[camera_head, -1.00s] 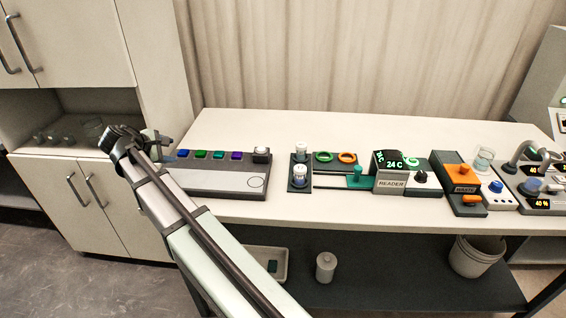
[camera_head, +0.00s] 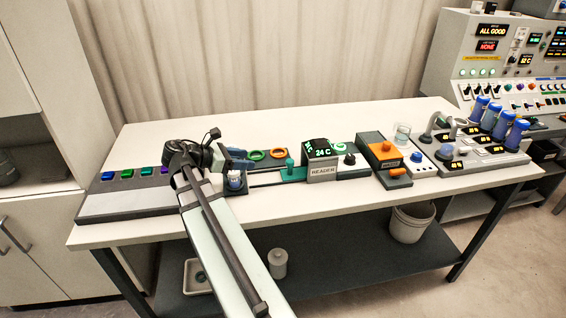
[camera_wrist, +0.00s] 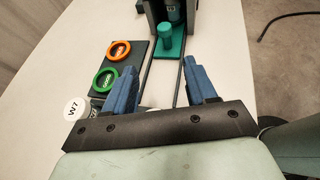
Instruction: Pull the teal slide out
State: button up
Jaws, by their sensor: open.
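The teal slide (camera_head: 294,174) with its upright teal knob (camera_head: 290,163) lies at the left side of the grey reader (camera_head: 322,172), partly inside it. In the wrist view the teal slide (camera_wrist: 158,66) sits at the far end of two dark rails (camera_wrist: 180,90), its knob (camera_wrist: 169,31) standing in front of the reader housing (camera_wrist: 149,12). My gripper (camera_head: 243,160) is open and empty, left of the slide. In the wrist view its blue fingers (camera_wrist: 160,78) point toward the slide, apart from the knob.
A dark plate with a green ring (camera_wrist: 106,79) and an orange ring (camera_wrist: 118,50) lies beside the rails. A white-capped jar marked W7 (camera_wrist: 74,108) stands close to the left finger. An orange-topped unit (camera_head: 383,152) stands right of the reader.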

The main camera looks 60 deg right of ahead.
jog(key=s, duration=0.1)
send_over(283, 176)
notch_tip(283, 176, down, 5)
jog(key=shift+f, duration=0.1)
dwell(0.4)
jog(key=shift+c, duration=0.4)
grip_shut()
